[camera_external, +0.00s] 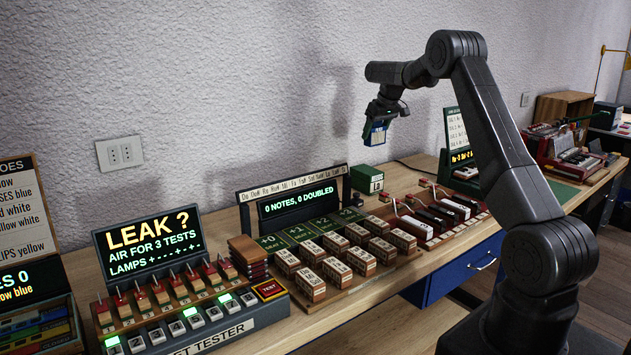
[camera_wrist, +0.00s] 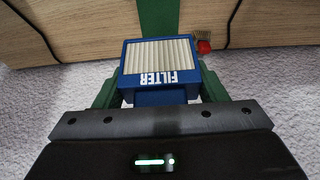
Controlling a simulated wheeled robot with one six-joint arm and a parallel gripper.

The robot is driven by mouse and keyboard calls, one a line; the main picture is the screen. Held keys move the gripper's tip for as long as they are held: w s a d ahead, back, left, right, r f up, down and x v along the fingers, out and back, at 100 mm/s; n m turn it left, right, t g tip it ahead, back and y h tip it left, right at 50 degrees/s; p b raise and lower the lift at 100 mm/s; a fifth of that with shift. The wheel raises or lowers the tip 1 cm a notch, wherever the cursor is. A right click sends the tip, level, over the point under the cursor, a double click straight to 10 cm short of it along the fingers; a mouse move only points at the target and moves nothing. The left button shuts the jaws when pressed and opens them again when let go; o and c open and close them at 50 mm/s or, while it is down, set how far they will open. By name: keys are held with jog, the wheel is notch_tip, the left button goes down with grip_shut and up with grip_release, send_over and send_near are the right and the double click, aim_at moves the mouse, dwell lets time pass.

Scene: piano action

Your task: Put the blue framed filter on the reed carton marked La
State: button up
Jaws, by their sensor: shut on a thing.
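The blue framed filter (camera_wrist: 160,62) has a pale pleated middle and the word FILTER on its frame. My gripper (camera_wrist: 158,88) is shut on it, with a green finger at each side. In the external view my gripper (camera_external: 380,118) holds the filter (camera_external: 375,135) in the air, apart from the carton below. The reed carton marked La (camera_external: 367,179) is a green box with a white label, standing on the bench behind the reed-block board. In the wrist view a green shape (camera_wrist: 157,18) shows beyond the filter; I cannot tell if it is the carton.
A display reading "0 NOTES, 0 DOUBLED" (camera_external: 296,204) stands left of the carton. Rows of labelled reed blocks (camera_external: 336,271) lie in front, and red-and-white key levers (camera_external: 412,226) to the right. Some bare bench (camera_external: 407,176) lies right of the carton.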

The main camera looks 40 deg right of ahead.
aim_at(398, 120)
notch_tip(398, 120, down, 10)
jog(key=shift+r+p, duration=0.2)
jog(key=shift+p, duration=0.65)
jog(key=shift+f, duration=0.1)
jog(key=o, duration=1)
jog(key=shift+c, duration=0.2)
jog(key=shift+o, duration=0.2)
jog(key=shift+r, duration=0.25)
jog(key=b+v, duration=0.2)
jog(key=v, duration=0.9)
jog(key=shift+s+r, duration=0.2)
jog(key=shift+r, duration=0.15)
